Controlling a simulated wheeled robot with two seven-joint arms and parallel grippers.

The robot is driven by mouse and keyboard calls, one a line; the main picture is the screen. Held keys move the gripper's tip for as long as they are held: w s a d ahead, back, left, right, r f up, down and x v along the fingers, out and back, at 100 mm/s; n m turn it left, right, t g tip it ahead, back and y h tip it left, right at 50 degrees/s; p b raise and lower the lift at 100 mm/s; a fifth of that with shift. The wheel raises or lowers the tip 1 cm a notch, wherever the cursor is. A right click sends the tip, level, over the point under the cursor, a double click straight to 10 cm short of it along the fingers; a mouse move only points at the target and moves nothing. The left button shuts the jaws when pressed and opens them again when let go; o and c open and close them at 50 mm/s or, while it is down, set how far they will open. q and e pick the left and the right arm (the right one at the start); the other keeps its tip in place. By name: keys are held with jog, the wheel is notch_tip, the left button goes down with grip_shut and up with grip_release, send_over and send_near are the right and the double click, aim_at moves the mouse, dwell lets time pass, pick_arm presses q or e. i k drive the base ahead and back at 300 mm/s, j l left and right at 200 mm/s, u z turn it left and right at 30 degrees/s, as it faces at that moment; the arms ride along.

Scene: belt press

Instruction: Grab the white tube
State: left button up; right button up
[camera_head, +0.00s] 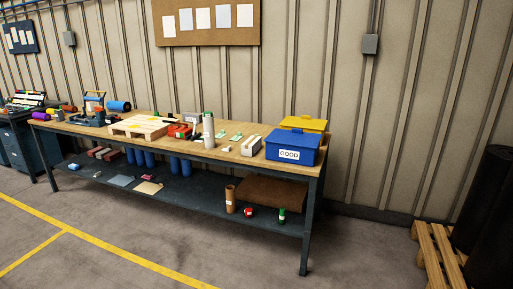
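A white tube (208,131) stands upright on the wooden top of the long workbench (175,135), right of the middle. Its top end looks greenish. It stands between a red item (180,131) on its left and small green pieces (222,135) on its right. Neither of my grippers shows in the head view, so I cannot see whether they are open or shut. The bench is some distance ahead of me.
A blue box marked GOOD (291,147) and a yellow box (304,124) stand at the bench's right end. A small wooden pallet (139,127) lies on the bench. Grey floor in front is clear. Another pallet (437,256) and black rolls (490,225) stand at right.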

aim_at(208, 123)
jog(key=i, duration=1.8)
